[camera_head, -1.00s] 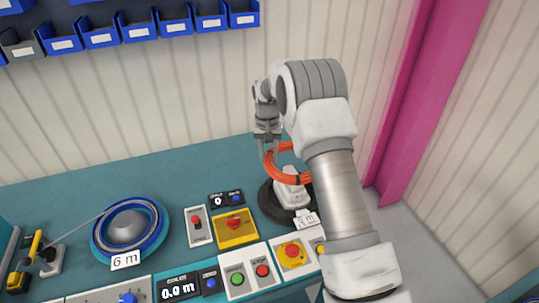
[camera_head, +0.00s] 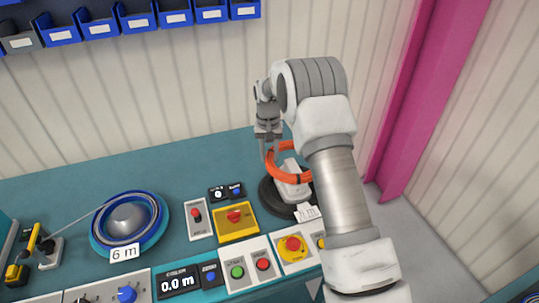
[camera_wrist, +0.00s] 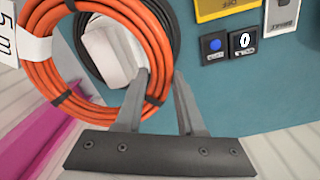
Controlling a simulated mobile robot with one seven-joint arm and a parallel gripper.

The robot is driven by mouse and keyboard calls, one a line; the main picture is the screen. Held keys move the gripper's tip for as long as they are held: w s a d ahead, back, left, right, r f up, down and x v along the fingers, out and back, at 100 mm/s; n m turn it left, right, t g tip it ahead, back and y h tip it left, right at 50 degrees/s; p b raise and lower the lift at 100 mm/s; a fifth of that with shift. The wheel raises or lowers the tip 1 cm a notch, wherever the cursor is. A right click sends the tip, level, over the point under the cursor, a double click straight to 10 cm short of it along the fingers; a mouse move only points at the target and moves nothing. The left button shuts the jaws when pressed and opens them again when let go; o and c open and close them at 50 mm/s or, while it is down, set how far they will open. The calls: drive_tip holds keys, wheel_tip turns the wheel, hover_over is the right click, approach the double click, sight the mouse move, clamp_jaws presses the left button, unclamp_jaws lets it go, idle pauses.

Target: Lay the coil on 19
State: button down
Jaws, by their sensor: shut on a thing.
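The orange coil (camera_head: 286,179), bound with dark ties, is held in the air over a round black base with a white centre piece (camera_head: 292,190). My gripper (camera_head: 268,152) is shut on the coil at its left side in the head view. In the wrist view the coil (camera_wrist: 48,88) fills the left part, and the fingers of my gripper (camera_wrist: 163,90) are at its edge; the finger contact is partly hidden. A white tag (camera_wrist: 8,42) shows beside the coil. No mark reading 19 is legible. My arm hides part of the coil's right side in the head view.
A blue reel (camera_head: 130,217) tagged 6 m sits on the teal bench, left. A yellow switch box (camera_head: 236,222), a rocker switch (camera_head: 197,218) and a counter (camera_head: 218,193) stand left of the black base. A button panel lines the front edge. Blue bins (camera_head: 135,18) hang above.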

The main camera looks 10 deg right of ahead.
drive_tip(key=shift+f+b, duration=1.3)
drive_tip(key=shift+f, duration=0.6)
drive_tip(key=shift+f, duration=0.1)
drive_tip(key=shift+f+b, duration=1.1)
drive_tip(key=shift+f, duration=0.45)
drive_tip(key=shift+f+b, duration=0.65)
drive_tip(key=shift+f, duration=0.3)
